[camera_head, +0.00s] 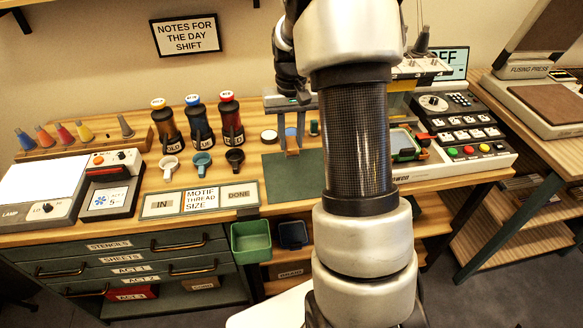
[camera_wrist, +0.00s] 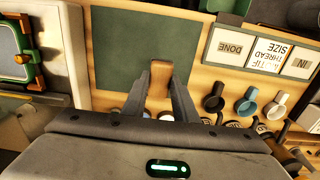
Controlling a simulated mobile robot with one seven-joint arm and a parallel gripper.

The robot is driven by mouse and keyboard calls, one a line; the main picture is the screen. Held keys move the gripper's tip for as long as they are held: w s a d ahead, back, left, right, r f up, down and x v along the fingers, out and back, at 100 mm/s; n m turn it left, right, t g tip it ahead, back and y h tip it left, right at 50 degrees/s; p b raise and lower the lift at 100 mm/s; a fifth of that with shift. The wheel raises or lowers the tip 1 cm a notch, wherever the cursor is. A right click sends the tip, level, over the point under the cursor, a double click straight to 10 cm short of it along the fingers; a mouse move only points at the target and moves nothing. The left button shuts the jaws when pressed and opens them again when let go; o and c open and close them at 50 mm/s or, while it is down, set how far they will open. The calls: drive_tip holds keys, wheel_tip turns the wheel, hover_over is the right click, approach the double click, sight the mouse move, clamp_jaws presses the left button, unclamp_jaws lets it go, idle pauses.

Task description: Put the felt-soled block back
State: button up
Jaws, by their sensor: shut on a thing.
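The wooden block (camera_wrist: 159,77) is between the fingertips of my gripper (camera_wrist: 160,85) in the wrist view. The gripper is shut on it. Its underside, where any felt would be, is hidden. In the head view my gripper (camera_head: 291,146) points down over the back part of the dark green mat (camera_head: 276,178), and the block shows only as a small patch between the fingers. The mat also shows in the wrist view (camera_wrist: 120,42), bare beyond the block. I cannot tell whether the block touches the mat or hangs above it.
Left of the mat stand small cups (camera_head: 202,162), several bottles (camera_head: 197,121) and the labelled tiles (camera_head: 199,199). Right, partly behind my arm, are a green-framed hoop (camera_head: 405,145) and a control machine (camera_head: 462,125).

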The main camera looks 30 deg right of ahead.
wheel_tip(320, 180, down, 8)
drive_tip(key=shift+f+b, duration=0.15)
drive_tip(key=shift+b, duration=0.25)
drive_tip(key=shift+f, duration=0.3)
drive_tip(key=o, duration=1)
drive_tip(key=shift+o, duration=0.2)
drive_tip(key=shift+r, duration=0.1)
